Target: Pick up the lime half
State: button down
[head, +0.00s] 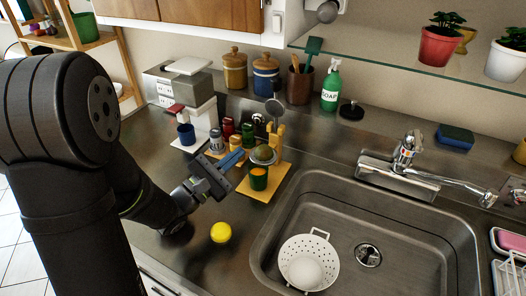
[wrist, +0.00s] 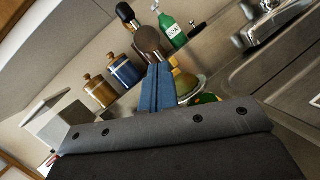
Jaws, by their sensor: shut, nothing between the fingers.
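The lime half (head: 264,153) shows as a dull green dome, seemingly resting in a grey dish on a yellow stand (head: 284,176). In the wrist view the green dome (wrist: 187,83) sits just right of the fingers, partly hidden by them and by the gripper body. A green cup (head: 258,180) with orange contents stands below the dish. My gripper (head: 240,153), with blue fingers, is shut and empty, a little left of the dish. Its fingertips also show in the wrist view (wrist: 160,67). Whether they touch the dish I cannot tell.
A round grey head (head: 274,107) rises above the stand. A yellow ball (head: 221,232) lies on the counter in front. Several small jars and a blue mug (head: 186,134) stand behind left. The sink (head: 330,205), holding a white colander (head: 322,247), is to the right.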

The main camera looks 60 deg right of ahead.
dwell(0.3)
jog(key=c, duration=0.5)
grip_release()
